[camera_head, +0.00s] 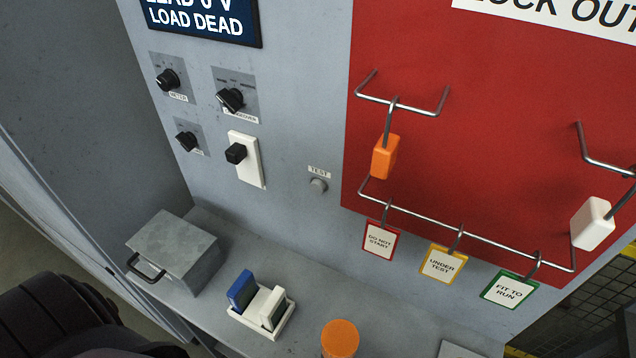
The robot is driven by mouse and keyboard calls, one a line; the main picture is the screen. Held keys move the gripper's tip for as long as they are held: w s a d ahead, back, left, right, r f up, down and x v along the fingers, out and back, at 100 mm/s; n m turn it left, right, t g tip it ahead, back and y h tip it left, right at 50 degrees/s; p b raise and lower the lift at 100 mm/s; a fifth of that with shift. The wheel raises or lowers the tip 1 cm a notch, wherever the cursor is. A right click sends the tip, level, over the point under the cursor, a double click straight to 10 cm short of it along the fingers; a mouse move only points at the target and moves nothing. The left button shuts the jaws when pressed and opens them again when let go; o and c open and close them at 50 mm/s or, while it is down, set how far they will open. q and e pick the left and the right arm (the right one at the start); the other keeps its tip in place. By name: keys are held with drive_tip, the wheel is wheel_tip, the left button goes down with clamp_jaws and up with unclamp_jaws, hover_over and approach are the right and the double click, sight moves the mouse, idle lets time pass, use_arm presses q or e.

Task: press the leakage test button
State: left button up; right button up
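The button under the "TEST" label (319,170) is a small round grey button (318,186) on the grey panel, left of the red board. Nothing touches it and no gripper is near it. A dark, rounded shape at the bottom left corner looks like part of my own arm or body. No gripper fingers show, so I cannot tell how either gripper stands.
An orange padlock (385,156) and a white padlock (593,223) hang at the red board (480,130). Three tags hang below. The shelf holds a grey box (172,248), a white tray (262,326) with blocks, and an orange cylinder (340,338). Knobs and a black switch (236,153) sit left.

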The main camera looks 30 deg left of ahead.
use_arm(q)
drive_tip(key=shift+s+a, duration=0.3)
drive_tip(key=shift+a, duration=0.25)
drive_tip(key=shift+c, duration=0.6)
drive_tip(key=shift+a, duration=0.2)
drive_tip(key=shift+c, duration=1.1)
clamp_jaws()
drive_tip(key=shift+w+d, duration=0.1)
drive_tip(key=shift+d, duration=0.45)
use_arm(e)
drive_tip(key=shift+s+a+r, duration=0.1)
drive_tip(key=shift+a, duration=0.1)
drive_tip(key=shift+a, duration=0.2)
use_arm(q)
drive_tip(key=shift+a, duration=0.15)
use_arm(e)
drive_tip(key=shift+a, duration=0.3)
drive_tip(key=shift+d, duration=0.1)
